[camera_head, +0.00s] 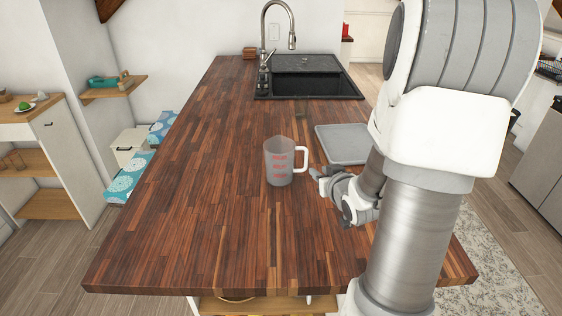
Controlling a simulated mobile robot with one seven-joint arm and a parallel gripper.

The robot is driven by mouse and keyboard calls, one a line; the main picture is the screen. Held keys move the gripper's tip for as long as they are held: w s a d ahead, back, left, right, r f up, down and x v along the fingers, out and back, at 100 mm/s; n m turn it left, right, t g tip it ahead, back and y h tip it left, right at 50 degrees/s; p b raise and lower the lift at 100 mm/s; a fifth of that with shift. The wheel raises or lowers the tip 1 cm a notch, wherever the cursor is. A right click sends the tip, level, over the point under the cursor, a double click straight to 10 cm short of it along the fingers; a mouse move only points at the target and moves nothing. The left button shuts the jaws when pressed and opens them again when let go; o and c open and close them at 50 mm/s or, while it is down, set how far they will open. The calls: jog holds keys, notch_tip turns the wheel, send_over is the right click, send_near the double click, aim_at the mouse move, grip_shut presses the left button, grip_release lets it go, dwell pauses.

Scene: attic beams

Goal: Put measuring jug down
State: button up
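The measuring jug (279,163) is a grey translucent cup with red markings and a white handle on its right side. It appears upright on the wooden countertop (180,230), near the middle. My gripper (318,178) is just right of the jug, close to the lower end of the handle. In this view it looks apart from the handle by a small gap. The fingers are small and seen from the side, so their opening is unclear. My arm covers the right part of the counter.
A grey tray or board (343,142) lies behind my gripper. A black sink (305,88) with a steel faucet (275,40) is at the far end. The counter's left side and front are clear. Shelves (112,88) stand off to the left.

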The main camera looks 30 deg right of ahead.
aim_at(305, 161)
jog(key=x, duration=1.1)
jog(key=shift+w+a, duration=0.1)
jog(key=shift+w, duration=0.1)
jog(key=shift+x, duration=2.85)
grip_shut()
